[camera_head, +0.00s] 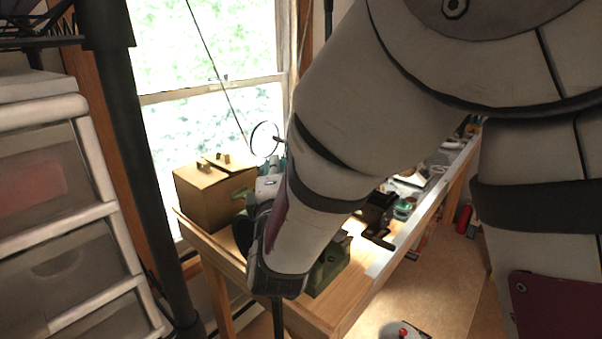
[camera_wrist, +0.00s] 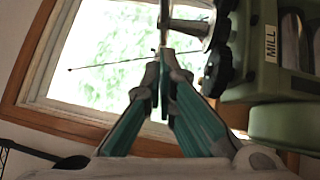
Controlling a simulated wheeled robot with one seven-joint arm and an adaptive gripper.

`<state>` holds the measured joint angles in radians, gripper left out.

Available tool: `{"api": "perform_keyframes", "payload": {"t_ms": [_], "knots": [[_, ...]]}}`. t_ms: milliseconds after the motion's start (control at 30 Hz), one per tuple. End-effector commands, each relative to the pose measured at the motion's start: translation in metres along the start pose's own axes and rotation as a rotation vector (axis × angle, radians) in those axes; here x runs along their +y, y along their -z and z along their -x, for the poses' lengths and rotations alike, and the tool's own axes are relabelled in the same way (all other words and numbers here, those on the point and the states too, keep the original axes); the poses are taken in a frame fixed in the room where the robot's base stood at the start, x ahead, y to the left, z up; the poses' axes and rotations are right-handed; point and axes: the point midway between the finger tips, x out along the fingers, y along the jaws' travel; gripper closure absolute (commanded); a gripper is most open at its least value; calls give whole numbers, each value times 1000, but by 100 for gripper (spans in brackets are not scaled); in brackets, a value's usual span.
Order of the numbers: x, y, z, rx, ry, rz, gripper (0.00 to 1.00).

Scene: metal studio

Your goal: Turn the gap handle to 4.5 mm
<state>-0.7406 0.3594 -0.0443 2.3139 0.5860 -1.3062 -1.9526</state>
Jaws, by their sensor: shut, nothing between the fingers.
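In the wrist view, my gripper (camera_wrist: 161,68) points up the picture with its teal fingers closed together and nothing held. A green machine labelled MILL (camera_wrist: 262,70) stands to the right of the fingertips. A dark round knob (camera_wrist: 216,72) sits on its near side, a short way right of the fingertips. A shiny metal bar (camera_wrist: 185,27) reaches across just above the tips; whether they touch it is unclear. I cannot tell which part is the gap handle, and no scale is readable. In the head view, a green machine (camera_head: 328,268) is partly hidden behind my arm.
The wooden workbench (camera_head: 340,315) runs along the window (camera_head: 215,75). A cardboard box (camera_head: 212,195) stands at its left end, and several tools lie farther along. White drawers (camera_head: 55,215) stand at the left.

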Motion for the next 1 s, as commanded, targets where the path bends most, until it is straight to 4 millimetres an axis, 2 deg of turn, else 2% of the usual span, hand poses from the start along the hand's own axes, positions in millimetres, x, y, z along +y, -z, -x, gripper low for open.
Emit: {"api": "perform_keyframes", "payload": {"t_ms": [67, 100, 333, 1000], "knots": [[0, -1, -15, -3, -1, 1, 100], [0, -9, -19, -5, 0, 1, 100], [0, -25, -35, -1, 0, 1, 100], [-1, -30, -41, 20, -3, -2, 100]]}}
